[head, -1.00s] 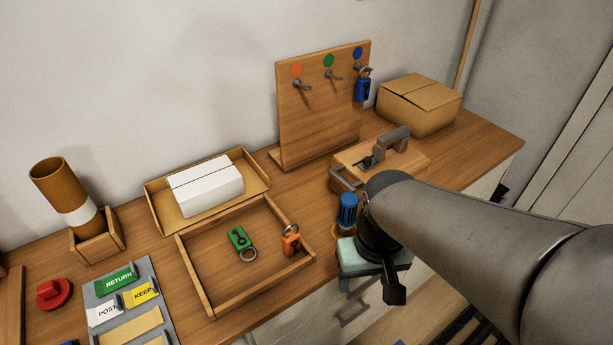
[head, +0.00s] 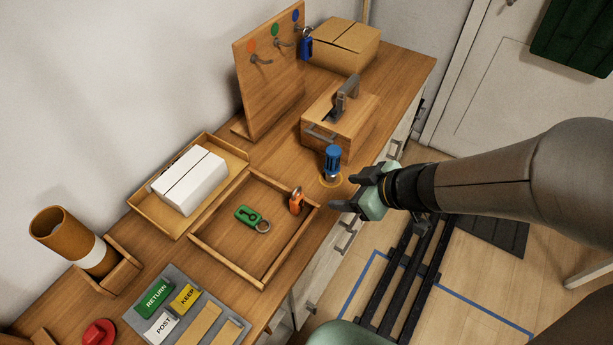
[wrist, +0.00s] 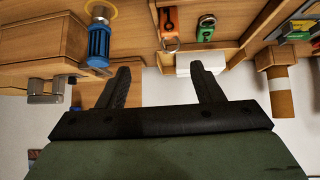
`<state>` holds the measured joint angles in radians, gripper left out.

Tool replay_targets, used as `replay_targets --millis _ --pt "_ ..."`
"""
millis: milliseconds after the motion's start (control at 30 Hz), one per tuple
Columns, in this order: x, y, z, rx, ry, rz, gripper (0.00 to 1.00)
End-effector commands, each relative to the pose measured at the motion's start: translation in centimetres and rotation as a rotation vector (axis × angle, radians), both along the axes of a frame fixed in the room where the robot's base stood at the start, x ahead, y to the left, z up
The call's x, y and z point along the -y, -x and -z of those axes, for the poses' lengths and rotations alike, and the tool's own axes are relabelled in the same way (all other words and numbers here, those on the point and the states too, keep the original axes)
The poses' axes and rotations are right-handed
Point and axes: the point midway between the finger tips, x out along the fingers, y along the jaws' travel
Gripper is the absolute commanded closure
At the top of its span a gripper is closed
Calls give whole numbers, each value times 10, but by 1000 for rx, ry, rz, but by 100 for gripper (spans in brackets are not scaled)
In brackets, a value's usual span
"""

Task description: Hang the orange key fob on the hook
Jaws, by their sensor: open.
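The orange key fob (head: 296,201) is in the right corner of the shallow wooden tray (head: 228,270), close to its wall. The fob also shows in the wrist view (wrist: 169,20), with its ring towards my gripper. The wooden hook board (head: 262,95) stands at the back with several hooks; the hook (head: 262,61) under the orange dot (head: 250,46) is empty. My gripper (head: 354,192) is open and empty by the desk's front edge, right of the tray. In the wrist view its fingers (wrist: 160,68) are spread, apart from the fob.
A green fob (head: 248,215) lies in the tray. A blue fob (head: 306,48) hangs under the blue dot. A blue-handled tool (head: 333,160) stands between my gripper and a wooden box (head: 340,118). A white box (head: 188,180) lies behind the tray; a cardboard box (head: 343,45) is beside the board.

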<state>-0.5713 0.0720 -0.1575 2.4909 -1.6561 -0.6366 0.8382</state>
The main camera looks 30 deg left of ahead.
Motion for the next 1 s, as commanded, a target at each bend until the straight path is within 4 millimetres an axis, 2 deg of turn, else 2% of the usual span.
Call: replay_targets --millis 33,133,500,633,867,1000 --pt "-5 7 2 -19 -1 -35 40" --pt "-15 12 14 -35 -4 -59 40" --pt "-70 6 71 -33 -1 -56 40" --pt "-84 4 83 -31 -3 -55 40" --pt "-95 2 92 -29 -3 -54 40" --pt "-110 -1 107 -31 -1 -54 40"
